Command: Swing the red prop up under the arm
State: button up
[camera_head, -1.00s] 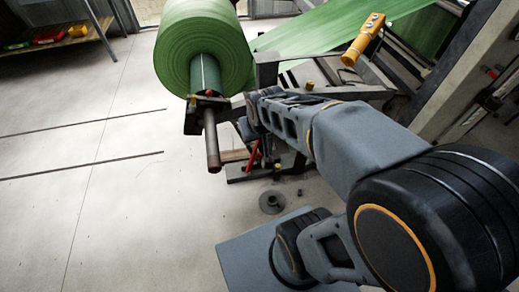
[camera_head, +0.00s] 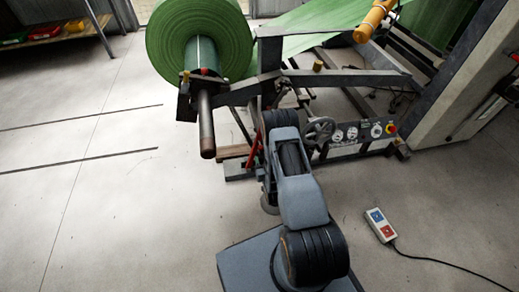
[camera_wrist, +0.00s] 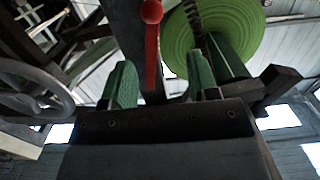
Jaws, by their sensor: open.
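The red prop (camera_head: 253,150) stands at a slant low beside the stand, left of my arm in the head view. In the wrist view the red prop (camera_wrist: 151,50) shows as a bar with a round ball end at the top edge, in line with the gap between my fingers. My gripper (camera_wrist: 160,84) is open, with a green-padded finger on each side; I cannot tell how far the prop is from them. In the head view my gripper is hidden by my wrist. The dark steel arm (camera_head: 350,77) runs right from the green roll's shaft; the roll (camera_head: 190,40) hangs on it.
A handwheel (camera_head: 320,130) and a control panel (camera_head: 365,135) sit just right of my wrist. A shaft end (camera_head: 206,125) sticks out at the left. A pendant (camera_head: 381,225) with a cable lies on the floor.

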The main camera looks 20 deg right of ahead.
aim_at(260, 145)
jog(key=shift+t, duration=0.5)
jog(key=w+d+b, duration=0.1)
jog(key=w, duration=0.2)
jog(key=w+f+b, duration=0.1)
jog(key=w+b, duration=0.1)
jog(key=w, duration=0.2)
jog(key=w+d+f+b, duration=0.1)
jog(key=w+b, duration=0.1)
jog(key=w, duration=0.2)
jog(key=shift+d+f, duration=0.25)
jog(key=shift+d, duration=0.1)
jog(key=shift+c, duration=0.4)
grip_shut()
